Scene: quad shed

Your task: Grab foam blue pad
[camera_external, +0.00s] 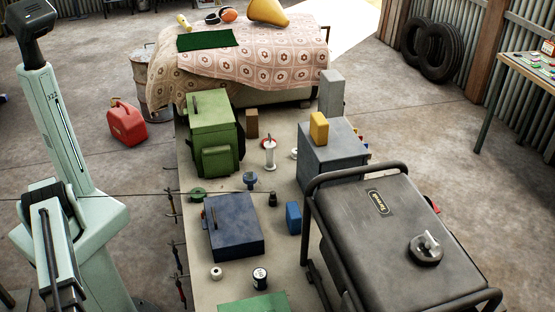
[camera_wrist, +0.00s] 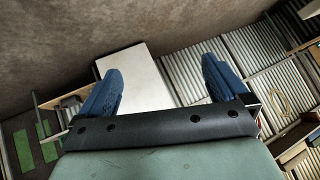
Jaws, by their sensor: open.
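A small upright blue block (camera_external: 293,217), which looks like the foam blue pad, stands on the workbench (camera_external: 206,290) between the dark blue box and the black generator-like case. My gripper (camera_wrist: 162,68) shows in the wrist view with its two blue fingers wide apart and nothing between them. Its fingers are not visible in the external view, where my pale green arm stands at the left, away from the blue block. The wrist view shows walls and a pale panel, not the blue block.
A dark blue box (camera_external: 236,225) lies left of the block, and a black case with tubular handles (camera_external: 400,235) stands close at right. A grey box (camera_external: 333,160) carries a yellow block (camera_external: 319,128). A green canister (camera_external: 211,125) and several small items share the bench.

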